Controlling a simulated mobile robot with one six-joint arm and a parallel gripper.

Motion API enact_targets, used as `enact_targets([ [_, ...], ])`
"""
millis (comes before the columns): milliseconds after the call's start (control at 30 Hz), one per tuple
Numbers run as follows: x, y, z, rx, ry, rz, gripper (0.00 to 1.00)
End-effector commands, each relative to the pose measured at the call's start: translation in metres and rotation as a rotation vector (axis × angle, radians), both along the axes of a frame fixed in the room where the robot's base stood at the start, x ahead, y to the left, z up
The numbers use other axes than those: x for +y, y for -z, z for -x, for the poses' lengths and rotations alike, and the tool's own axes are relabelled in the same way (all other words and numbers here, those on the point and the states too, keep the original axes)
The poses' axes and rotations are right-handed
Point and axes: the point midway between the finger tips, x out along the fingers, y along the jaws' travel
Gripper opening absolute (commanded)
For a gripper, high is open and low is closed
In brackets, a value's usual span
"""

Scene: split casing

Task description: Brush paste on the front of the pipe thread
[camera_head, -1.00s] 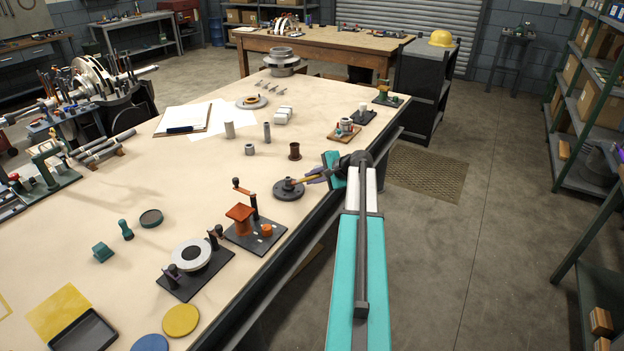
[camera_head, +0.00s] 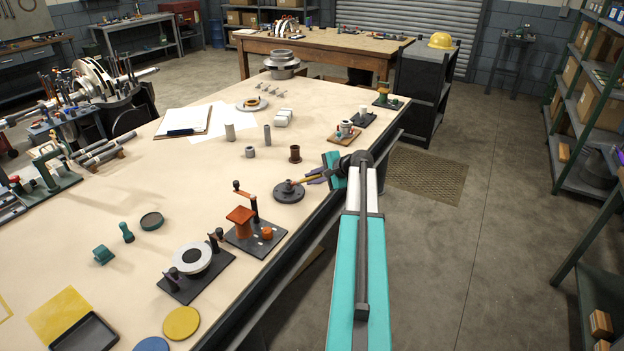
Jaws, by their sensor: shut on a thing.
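The pipe thread appears to be the short dark stub (camera_head: 288,186) standing up from a round dark flange (camera_head: 289,195) near the table's right edge. My gripper (camera_head: 318,178) is just right of the flange, low over the table edge. The side of the stub behind the brush tip is hidden.
A brown spool-shaped part (camera_head: 295,153) stands behind the flange. In front is a dark plate with an orange block and posts (camera_head: 255,240). A small wooden board with fittings (camera_head: 344,134) lies farther back. The table left of the flange is clear.

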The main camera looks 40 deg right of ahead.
Motion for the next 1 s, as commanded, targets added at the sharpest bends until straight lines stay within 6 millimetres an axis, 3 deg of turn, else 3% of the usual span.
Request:
enact_targets([
  [400, 0.001, 0.014, -0.001, 0.000, -0.001, -0.001, 0.00],
  [1000, 0.001, 0.003, -0.001, -0.002, -0.002, 0.000, 0.00],
])
